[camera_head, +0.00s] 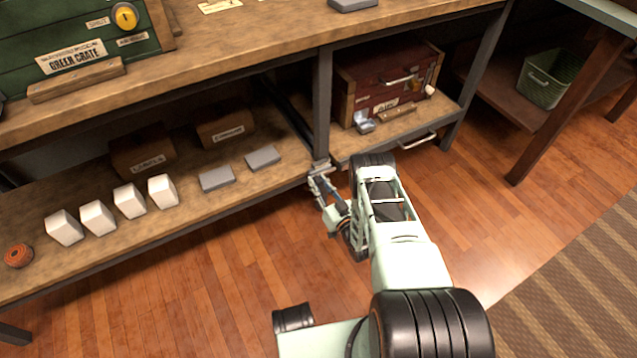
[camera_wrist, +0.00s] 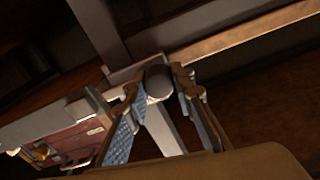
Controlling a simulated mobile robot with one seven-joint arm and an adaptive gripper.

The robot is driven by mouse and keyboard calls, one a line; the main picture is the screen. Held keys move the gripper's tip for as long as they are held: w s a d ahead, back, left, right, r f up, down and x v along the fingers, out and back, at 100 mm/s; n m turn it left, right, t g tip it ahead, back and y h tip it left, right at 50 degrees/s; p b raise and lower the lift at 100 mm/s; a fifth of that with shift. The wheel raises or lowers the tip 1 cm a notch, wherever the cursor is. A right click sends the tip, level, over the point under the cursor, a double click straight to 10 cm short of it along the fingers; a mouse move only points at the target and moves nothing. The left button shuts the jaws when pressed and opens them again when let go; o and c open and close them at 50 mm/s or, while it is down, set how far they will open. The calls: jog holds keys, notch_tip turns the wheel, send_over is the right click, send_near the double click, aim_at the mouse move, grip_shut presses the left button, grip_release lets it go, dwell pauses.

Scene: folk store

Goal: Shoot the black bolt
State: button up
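My gripper (camera_head: 318,172) is low by the dark post at the front of the shelf unit. In the wrist view its two fingers (camera_wrist: 158,98) stand apart, with textured blue-grey pads. A dark rounded knob (camera_wrist: 158,77) shows between or just beyond the fingertips, with a pale grey bar (camera_wrist: 165,130) below it. The knob may belong to the black bolt, but I cannot be sure. I cannot tell whether the fingers touch it. In the head view my gripper and the post hide this spot, and no bolt is clearly visible.
A red chest (camera_head: 375,75) stands on the right lower shelf and also shows in the wrist view (camera_wrist: 75,142). White blocks (camera_head: 97,217), grey slabs (camera_head: 217,178) and an orange roll (camera_head: 18,255) lie on the left lower shelf. A green bin (camera_head: 548,80) is at right. The floor in front is clear.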

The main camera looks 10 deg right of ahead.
grip_shut()
jog(key=shift+w+d, duration=0.25)
jog(key=shift+d, duration=0.45)
jog(key=shift+w+d, duration=0.25)
jog(key=shift+d, duration=0.45)
jog(key=shift+w+d, duration=0.25)
jog(key=shift+d, duration=0.45)
jog(key=o, duration=0.7)
grip_release()
jog(key=shift+d, duration=0.1)
send_near(325, 170)
jog(key=shift+s+d+f, duration=0.1)
jog(key=shift+s+d, duration=0.1)
jog(key=shift+s, duration=0.4)
